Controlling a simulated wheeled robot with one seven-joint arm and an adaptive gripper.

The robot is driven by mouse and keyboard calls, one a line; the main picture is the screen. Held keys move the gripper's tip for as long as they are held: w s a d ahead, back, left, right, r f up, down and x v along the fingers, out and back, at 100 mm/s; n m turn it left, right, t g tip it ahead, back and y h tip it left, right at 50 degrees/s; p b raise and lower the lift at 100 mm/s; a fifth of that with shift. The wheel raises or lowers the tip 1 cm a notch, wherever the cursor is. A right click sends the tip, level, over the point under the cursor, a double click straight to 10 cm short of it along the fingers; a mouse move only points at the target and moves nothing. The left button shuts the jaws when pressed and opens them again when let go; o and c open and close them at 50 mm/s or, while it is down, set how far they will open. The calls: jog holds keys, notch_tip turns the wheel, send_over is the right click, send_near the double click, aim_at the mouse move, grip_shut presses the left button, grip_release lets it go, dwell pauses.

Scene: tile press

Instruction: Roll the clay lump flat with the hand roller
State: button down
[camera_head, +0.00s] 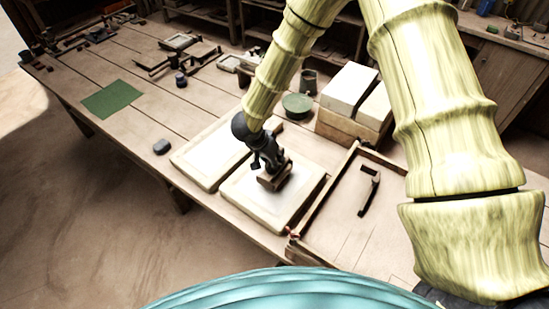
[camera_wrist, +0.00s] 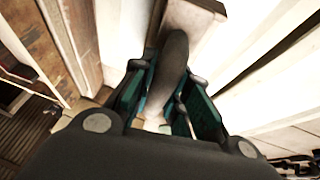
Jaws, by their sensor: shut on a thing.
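My gripper (camera_head: 268,160) is shut on the dark handle of the hand roller. The roller's brown block-like end (camera_head: 276,179) is over the front pale square slab (camera_head: 258,212), and I cannot tell whether it touches. In the wrist view the teal fingers (camera_wrist: 168,105) close around the dark grey handle (camera_wrist: 174,60), with the brown end (camera_wrist: 193,18) beyond it. I cannot make out the clay lump for certain; the roller and gripper hide part of the slab. A small dark grey lump (camera_head: 162,146) lies near the table's front edge.
A second pale slab (camera_head: 195,165) lies just left of the front one. To the right is a wooden-rimmed tray (camera_head: 335,225) with a dark bracket-shaped tool (camera_head: 370,190). Pale blocks (camera_head: 349,88), a green disc (camera_head: 297,105) and a dark cup (camera_head: 309,82) stand behind. A green mat (camera_head: 111,98) lies left.

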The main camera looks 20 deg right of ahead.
jog(key=shift+d, duration=0.1)
jog(key=shift+s+d+p, duration=0.3)
jog(key=shift+s+p, duration=0.05)
jog(key=shift+s, duration=0.15)
jog(key=shift+s+d+f, duration=0.3)
jog(key=shift+s+d, duration=0.2)
jog(key=shift+s, duration=0.2)
jog(key=shift+w+a+p, duration=0.9)
jog(key=shift+w+a, duration=0.05)
jog(key=shift+w, duration=0.05)
jog(key=shift+w+a+p, duration=0.35)
jog(key=shift+w+a, duration=0.1)
jog(key=shift+w, duration=0.2)
jog(key=shift+w+a+p, duration=0.35)
jog(key=shift+w+a, duration=0.05)
jog(key=shift+w, duration=0.2)
jog(key=shift+r, duration=0.1)
notch_tip(320, 180, up, 7)
jog(key=p, duration=0.6)
